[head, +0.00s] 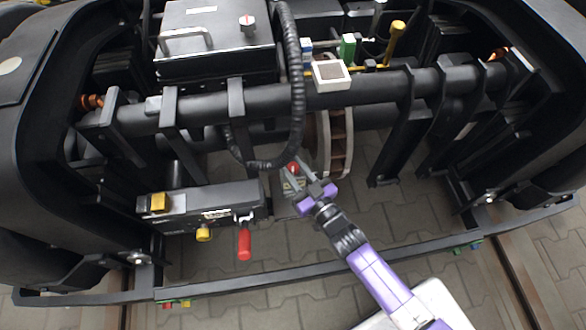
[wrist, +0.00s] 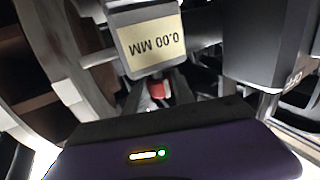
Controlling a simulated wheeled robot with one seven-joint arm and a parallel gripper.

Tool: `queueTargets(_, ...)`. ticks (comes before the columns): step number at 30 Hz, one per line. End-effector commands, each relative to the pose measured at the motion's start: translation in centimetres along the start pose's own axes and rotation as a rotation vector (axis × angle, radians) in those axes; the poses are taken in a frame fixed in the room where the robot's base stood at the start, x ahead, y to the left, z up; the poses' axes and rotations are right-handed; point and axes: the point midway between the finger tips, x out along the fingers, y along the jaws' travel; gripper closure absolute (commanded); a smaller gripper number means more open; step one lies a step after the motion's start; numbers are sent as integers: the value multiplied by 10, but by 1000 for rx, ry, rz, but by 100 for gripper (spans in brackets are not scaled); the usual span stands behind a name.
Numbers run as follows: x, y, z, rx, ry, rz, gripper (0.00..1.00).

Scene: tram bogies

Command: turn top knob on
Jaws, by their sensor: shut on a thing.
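A grey knob (head: 247,21) stands on the top of the black box (head: 215,50) at the upper left in the head view. My gripper (head: 297,178) is low in the middle of the bogie, well below and right of that knob, and apart from it. It is shut on a small grey gauge (head: 290,187) with a red part at its end. In the wrist view the gauge (wrist: 150,45) shows a pale display reading 0.00 MM, upside down. The red part (wrist: 158,90) shows between the fingers. The exact contact is partly hidden.
A black hose (head: 297,85) hangs between my gripper and the box. A silver handle (head: 185,41) is on the box. A lower box (head: 200,205) with a red lever (head: 244,243) lies to the left. A brake disc (head: 338,145) and crossbars stand close behind my gripper.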

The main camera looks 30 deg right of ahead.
Motion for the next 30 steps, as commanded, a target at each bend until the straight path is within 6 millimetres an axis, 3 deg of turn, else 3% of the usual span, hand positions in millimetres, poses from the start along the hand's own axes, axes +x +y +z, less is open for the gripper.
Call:
queueTargets(15,0,-1,-1,0,2,-173,100)
queueTargets(30,0,0,-1,1,2,-219,100)
